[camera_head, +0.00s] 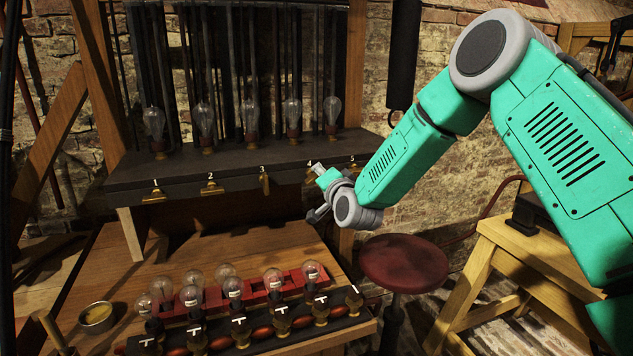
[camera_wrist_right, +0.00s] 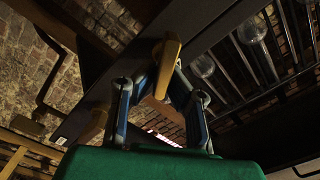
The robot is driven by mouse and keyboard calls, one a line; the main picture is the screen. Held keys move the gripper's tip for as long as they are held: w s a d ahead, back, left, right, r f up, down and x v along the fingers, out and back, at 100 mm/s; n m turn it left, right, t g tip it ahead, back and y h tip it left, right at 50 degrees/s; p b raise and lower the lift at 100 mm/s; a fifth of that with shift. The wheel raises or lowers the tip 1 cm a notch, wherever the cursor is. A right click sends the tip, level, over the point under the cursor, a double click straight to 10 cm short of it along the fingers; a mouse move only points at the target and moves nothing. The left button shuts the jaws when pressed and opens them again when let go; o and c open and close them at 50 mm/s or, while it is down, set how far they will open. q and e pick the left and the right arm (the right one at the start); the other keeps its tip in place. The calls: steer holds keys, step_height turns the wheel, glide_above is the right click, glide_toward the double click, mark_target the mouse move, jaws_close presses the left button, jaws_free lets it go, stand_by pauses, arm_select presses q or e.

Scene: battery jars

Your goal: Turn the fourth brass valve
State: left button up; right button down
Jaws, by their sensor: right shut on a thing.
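The fourth brass valve (camera_head: 309,179) is under the label 4 on the front edge of the dark shelf (camera_head: 235,170), mostly hidden by my right gripper (camera_head: 318,185). In the right wrist view this valve (camera_wrist_right: 167,62) shows as a brass lever, with its lower end between the fingers of my right gripper (camera_wrist_right: 160,95). The gripper is shut on it. The first valve (camera_head: 154,194) and second valve (camera_head: 212,188) look wide and level. The third valve (camera_head: 265,184) hangs down. The fifth valve (camera_head: 353,166) is just right of my wrist. My left gripper is out of view.
Several glass bulbs (camera_head: 204,120) stand on the shelf above the valves. A wooden bench (camera_head: 205,245) below holds a red rack of bulbs (camera_head: 255,291), a row of small brass fittings and a metal cup (camera_head: 97,317). A red stool (camera_head: 403,262) stands at right.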

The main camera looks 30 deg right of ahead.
steer(key=shift+s+d+f+m+b, duration=0.1)
steer(key=shift+f+m+b, duration=0.2)
steer(key=shift+m+b, duration=0.75)
steer(key=shift+s+d+f+m+b, duration=0.1)
steer(key=shift+f+m+b, duration=0.2)
steer(key=shift+m+b, duration=0.75)
steer(key=shift+d+f+m+b, duration=0.1)
steer(key=shift+f+m+b, duration=0.2)
steer(key=shift+m+b, duration=0.75)
steer(key=shift+f+m, duration=0.1)
steer(key=shift+m, duration=0.25)
steer(key=c, duration=1.6)
jaws_free()
steer(key=shift+s, duration=0.1)
steer(key=shift+d+r, duration=0.15)
steer(key=shift+r, duration=0.1)
steer(key=v, duration=1.2)
